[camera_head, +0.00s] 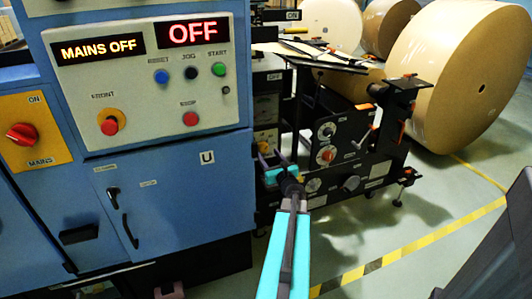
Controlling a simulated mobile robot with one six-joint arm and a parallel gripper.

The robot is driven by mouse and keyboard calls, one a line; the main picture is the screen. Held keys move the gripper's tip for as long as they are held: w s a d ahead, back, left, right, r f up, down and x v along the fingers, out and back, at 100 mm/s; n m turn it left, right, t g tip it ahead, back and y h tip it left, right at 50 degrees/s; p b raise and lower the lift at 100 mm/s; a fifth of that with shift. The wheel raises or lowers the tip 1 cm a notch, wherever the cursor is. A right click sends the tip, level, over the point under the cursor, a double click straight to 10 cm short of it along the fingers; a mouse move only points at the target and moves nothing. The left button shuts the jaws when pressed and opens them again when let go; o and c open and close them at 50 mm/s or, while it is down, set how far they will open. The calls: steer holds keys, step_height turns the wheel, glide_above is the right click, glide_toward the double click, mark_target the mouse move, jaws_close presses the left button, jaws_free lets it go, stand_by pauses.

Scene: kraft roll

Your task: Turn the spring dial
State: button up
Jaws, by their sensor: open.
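The black machine unit at the middle right carries several round dials on its side panel. The labels are too small to read, so I cannot tell which is the spring dial. My gripper (268,161) is open, left of the dials and apart from them, in front of the unit's left part. Its fingers are small and partly blend with the machine behind.
A blue cabinet (165,205) with a control panel (150,85) fills the left; its displays read MAINS OFF and OFF. Large kraft rolls (465,75) stand at the back right.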

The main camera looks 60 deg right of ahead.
mark_target(264, 150)
steer(key=shift+x, duration=1.8)
steer(key=shift+c, duration=0.4)
steer(key=c, duration=1)
